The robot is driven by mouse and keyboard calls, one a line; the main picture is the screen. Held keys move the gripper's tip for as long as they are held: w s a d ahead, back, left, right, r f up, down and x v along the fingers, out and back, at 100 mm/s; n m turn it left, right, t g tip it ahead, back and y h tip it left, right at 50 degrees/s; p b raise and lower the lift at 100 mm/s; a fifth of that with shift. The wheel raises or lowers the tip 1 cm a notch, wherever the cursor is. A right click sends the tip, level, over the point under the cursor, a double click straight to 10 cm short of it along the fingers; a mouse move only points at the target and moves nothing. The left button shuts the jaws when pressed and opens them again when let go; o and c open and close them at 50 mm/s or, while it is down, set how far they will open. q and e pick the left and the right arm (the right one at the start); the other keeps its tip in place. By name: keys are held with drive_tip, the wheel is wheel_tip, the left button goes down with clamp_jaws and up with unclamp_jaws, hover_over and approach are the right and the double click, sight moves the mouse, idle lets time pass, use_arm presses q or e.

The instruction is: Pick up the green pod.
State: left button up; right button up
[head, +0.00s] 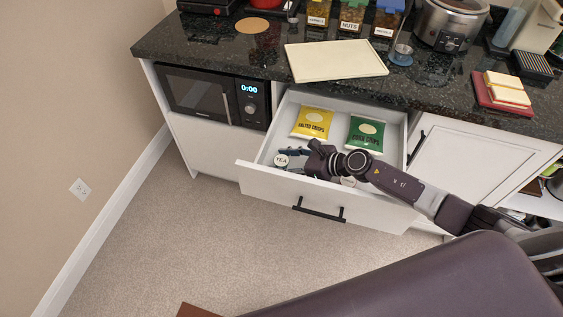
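I cannot make out a clearly green pod. In the open drawer (255,185), a small round item with a white top marked TEA (281,160) sits at the left; its side colour is too small to tell. My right gripper (289,154) reaches into the drawer from the right, with its dark fingers close beside the TEA item. I cannot tell whether they touch it or how far apart they are. Part of another pale round item (348,181) shows below my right wrist, mostly hidden. My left gripper is not in view.
A yellow crisps bag (312,123) and a green crisps bag (366,133) lie at the drawer's back. The dark counter (220,58) above holds a cream board (335,60), jars and a slow cooker (449,22). A microwave (212,95) is left of the drawer.

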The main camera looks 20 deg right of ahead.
drive_tip(key=c, duration=0.5)
drive_tip(key=shift+r, duration=0.1)
